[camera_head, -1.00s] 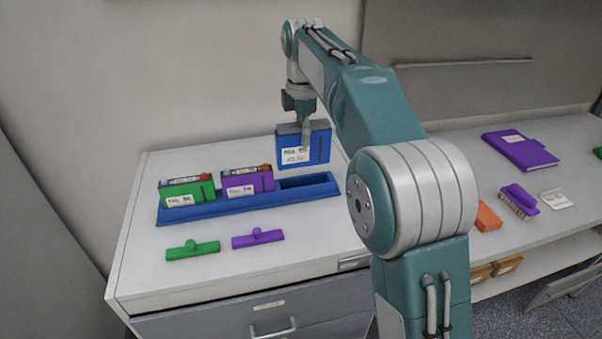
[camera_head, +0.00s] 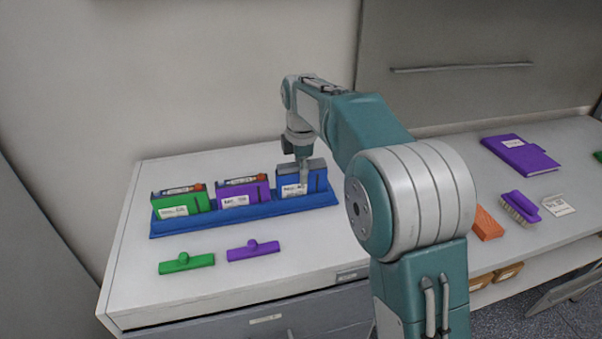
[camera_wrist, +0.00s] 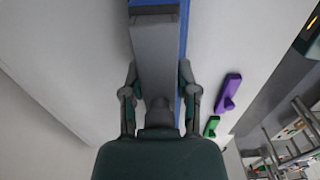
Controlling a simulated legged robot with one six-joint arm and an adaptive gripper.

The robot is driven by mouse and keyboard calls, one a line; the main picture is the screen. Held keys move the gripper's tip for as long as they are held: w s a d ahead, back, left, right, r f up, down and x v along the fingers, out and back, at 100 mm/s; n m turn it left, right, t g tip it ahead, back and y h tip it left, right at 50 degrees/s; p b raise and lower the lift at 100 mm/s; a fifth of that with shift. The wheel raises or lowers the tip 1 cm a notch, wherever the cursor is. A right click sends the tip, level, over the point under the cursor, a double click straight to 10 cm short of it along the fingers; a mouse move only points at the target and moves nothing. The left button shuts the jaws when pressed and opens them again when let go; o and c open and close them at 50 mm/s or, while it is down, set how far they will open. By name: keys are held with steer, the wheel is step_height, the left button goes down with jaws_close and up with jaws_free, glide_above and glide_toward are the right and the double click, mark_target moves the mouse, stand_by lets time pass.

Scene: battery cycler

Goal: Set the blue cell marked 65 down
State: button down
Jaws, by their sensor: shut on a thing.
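The blue cell (camera_head: 291,190), with a white label too small to read surely, stands upright in the right slot of the blue tray (camera_head: 246,212). My gripper (camera_head: 301,172) is shut on its grey top in the head view. In the wrist view my gripper (camera_wrist: 160,95) has one finger on each side of the grey top (camera_wrist: 155,55). Whether the cell rests on the slot floor is hidden. A green cell (camera_head: 192,201) and a purple cell (camera_head: 232,196) stand in the left and middle slots.
A green clip-like piece (camera_head: 187,264) and a purple one (camera_head: 253,250) lie in front of the tray. On the right counter are a purple book (camera_head: 520,154), a brush (camera_head: 520,207), an orange block (camera_head: 486,224) and a white card (camera_head: 558,205). The cabinet top left of the tray is bare.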

steer(key=shift+f, duration=0.2)
steer(key=shift+c, duration=1.8)
jaws_free()
steer(key=shift+a+f, duration=0.1)
steer(key=shift+f, duration=0.05)
step_height(320, 180, up, 12)
steer(key=shift+r, duration=0.1)
steer(key=shift+s, duration=0.1)
